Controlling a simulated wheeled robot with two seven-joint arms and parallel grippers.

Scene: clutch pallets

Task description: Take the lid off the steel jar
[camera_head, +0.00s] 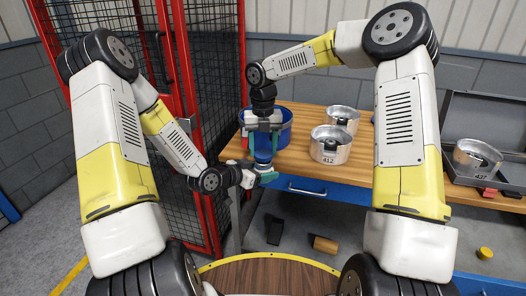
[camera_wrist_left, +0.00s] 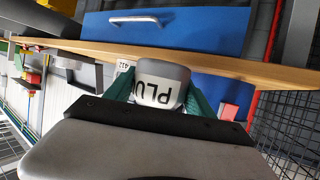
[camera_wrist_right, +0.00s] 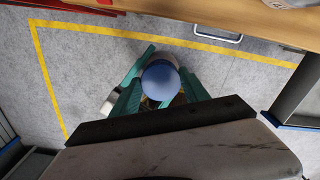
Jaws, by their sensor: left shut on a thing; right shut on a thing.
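The blue round lid (camera_wrist_right: 161,80) sits between the fingers of my right gripper (camera_wrist_right: 162,92), which points down from above. In the head view the lid (camera_head: 263,144) is directly above the jar's body; I cannot tell whether they are apart. Fingers hide most of the jar.
The wooden table (camera_head: 300,160) stands behind the grippers, with a blue tub (camera_head: 286,126) close behind my right gripper. Steel pots (camera_head: 330,152) stand to the right. A red-framed mesh cage (camera_head: 215,70) is at left. Dark and brown blocks (camera_head: 325,244) lie below on the floor.

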